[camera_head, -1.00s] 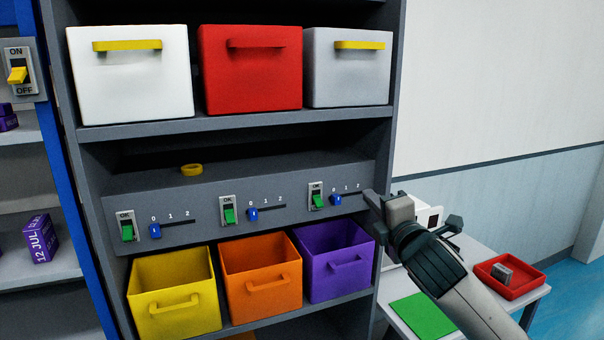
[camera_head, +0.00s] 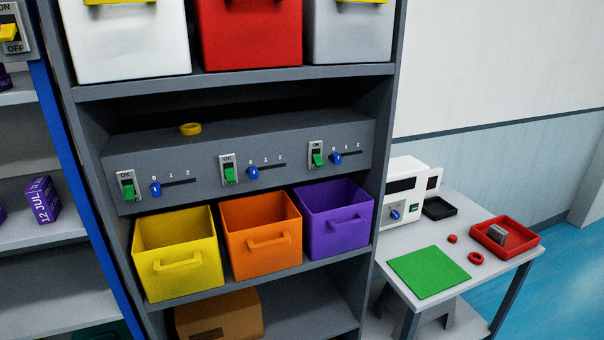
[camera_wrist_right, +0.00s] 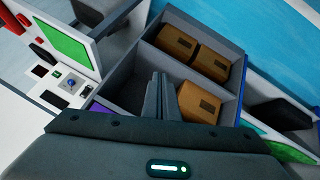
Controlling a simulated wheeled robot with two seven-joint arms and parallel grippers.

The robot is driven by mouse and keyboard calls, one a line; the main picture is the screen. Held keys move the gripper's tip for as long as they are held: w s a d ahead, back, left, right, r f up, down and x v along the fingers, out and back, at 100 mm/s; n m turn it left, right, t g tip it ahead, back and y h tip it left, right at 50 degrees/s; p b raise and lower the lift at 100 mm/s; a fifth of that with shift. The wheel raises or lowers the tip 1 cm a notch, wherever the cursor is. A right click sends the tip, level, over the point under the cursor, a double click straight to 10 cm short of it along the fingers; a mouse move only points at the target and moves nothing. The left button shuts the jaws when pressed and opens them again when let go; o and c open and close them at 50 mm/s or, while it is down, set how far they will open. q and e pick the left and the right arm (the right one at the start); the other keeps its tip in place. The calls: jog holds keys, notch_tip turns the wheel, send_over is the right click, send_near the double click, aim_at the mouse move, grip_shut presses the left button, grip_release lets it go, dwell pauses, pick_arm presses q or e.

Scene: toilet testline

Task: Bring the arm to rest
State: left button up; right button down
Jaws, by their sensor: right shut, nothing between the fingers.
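My right gripper (camera_wrist_right: 162,98) shows in the right wrist view with its two fingers together and nothing between them. Below the fingers in that view is the dark gripper body. Behind the fingertips is a grey shelf compartment with brown boxes (camera_wrist_right: 176,42), and the fingers look apart from them. Neither arm shows in the head view. My left gripper is not in view.
The shelf unit (camera_head: 386,150) holds a switch panel (camera_head: 205,185) above yellow (camera_head: 180,285), orange (camera_head: 262,262) and purple bins (camera_head: 335,238). At right a side table (camera_head: 385,290) carries a green mat (camera_head: 428,271), a white device (camera_head: 405,167) and a red tray (camera_head: 530,240).

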jog(key=s+d+f+m+g, duration=0.2)
jog(key=s+f+m, duration=0.15)
jog(key=s, duration=0.65)
jog(key=s+d+f+m+g, duration=0.1)
jog(key=s+f+m+g, duration=0.3)
jog(key=s, duration=0.6)
notch_tip(320, 180, down, 32)
jog(key=s+n+b, duration=0.1)
jog(key=n+b, duration=0.1)
jog(key=b, duration=0.2)
jog(key=s+d+f+g+h+b, duration=0.1)
jog(key=s+d+f+b, duration=0.2)
jog(key=s+f, duration=1.5)
notch_tip(320, 180, down, 4)
jog(key=shift+s+r+b, duration=0.2)
jog(key=shift+s+b, duration=0.05)
jog(key=shift+b, duration=0.15)
